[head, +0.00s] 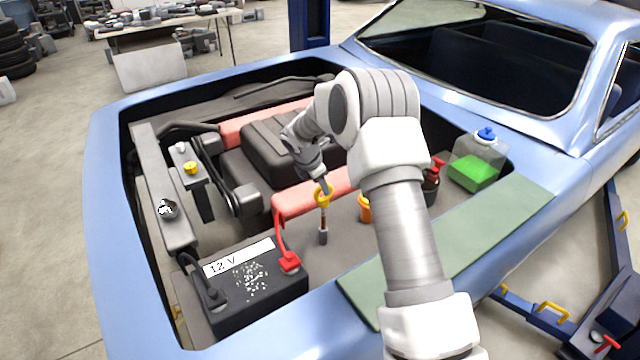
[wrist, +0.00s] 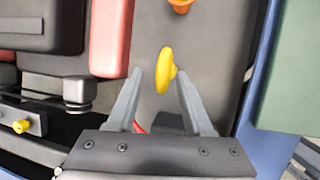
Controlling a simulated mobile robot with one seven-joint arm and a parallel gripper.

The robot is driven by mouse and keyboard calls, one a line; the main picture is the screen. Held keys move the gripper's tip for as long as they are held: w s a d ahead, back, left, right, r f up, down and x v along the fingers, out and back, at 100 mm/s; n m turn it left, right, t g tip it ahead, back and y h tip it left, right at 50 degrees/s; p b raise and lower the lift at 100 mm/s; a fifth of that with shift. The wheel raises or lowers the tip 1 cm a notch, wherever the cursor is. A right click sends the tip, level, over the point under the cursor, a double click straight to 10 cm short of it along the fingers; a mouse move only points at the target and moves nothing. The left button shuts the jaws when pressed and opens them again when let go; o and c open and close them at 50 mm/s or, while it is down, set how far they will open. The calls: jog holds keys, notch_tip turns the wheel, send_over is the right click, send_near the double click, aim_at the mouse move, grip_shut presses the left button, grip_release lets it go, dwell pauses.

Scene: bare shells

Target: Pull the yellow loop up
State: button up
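The yellow loop (head: 323,196) stands upright in the engine bay. Below it a thin reddish-brown stem (head: 323,220) runs down to a short grey tube (head: 323,237). My gripper (head: 323,186) is right at the loop, pointing down from above. In the wrist view, the yellow loop (wrist: 165,70) lies between the fingertips of my gripper (wrist: 159,74). A clear gap shows to the left finger, while the right finger is very close to the loop; I cannot tell if it touches. The fingers are apart. The stem is hidden in the wrist view.
A black 12 V battery (head: 250,285) with a red terminal clamp (head: 289,261) stands front left. A red engine cover (head: 300,200) is beside the loop. An orange cap (head: 364,208) and a tank of green fluid (head: 476,165) are to the right. A green mat (head: 500,225) covers the fender.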

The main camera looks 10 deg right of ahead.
jog(key=b+v, duration=0.1)
jog(key=v, duration=1.6)
jog(key=shift+r, duration=0.15)
jog(key=shift+s, duration=0.1)
